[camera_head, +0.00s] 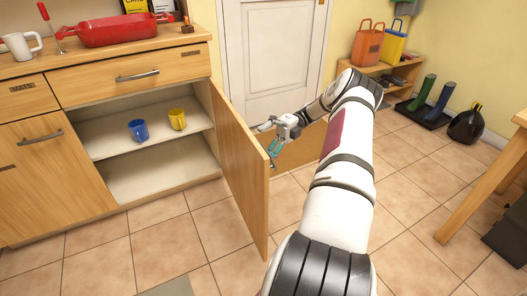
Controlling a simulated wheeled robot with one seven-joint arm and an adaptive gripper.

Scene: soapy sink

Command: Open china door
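The wooden cabinet door (240,165) stands swung wide open, hinged at the right side of the cabinet opening, with its free edge towards the camera. I take it to be the china door; I cannot read a label on it. Inside the cabinet, a white shelf (105,143) holds a blue mug (138,131) and a yellow mug (177,120). My gripper (274,149) is just beyond the door's outer face, near its upper part. The door's edge partly hides the fingertips, so I cannot tell whether they touch its handle or are open.
A drawer (135,77) above the opening is shut. A red dish (115,30) and a white mug (20,45) stand on the countertop (140,48). Boots (432,100) and a shoe rack (385,72) are at the back right. A table (500,170) stands right.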

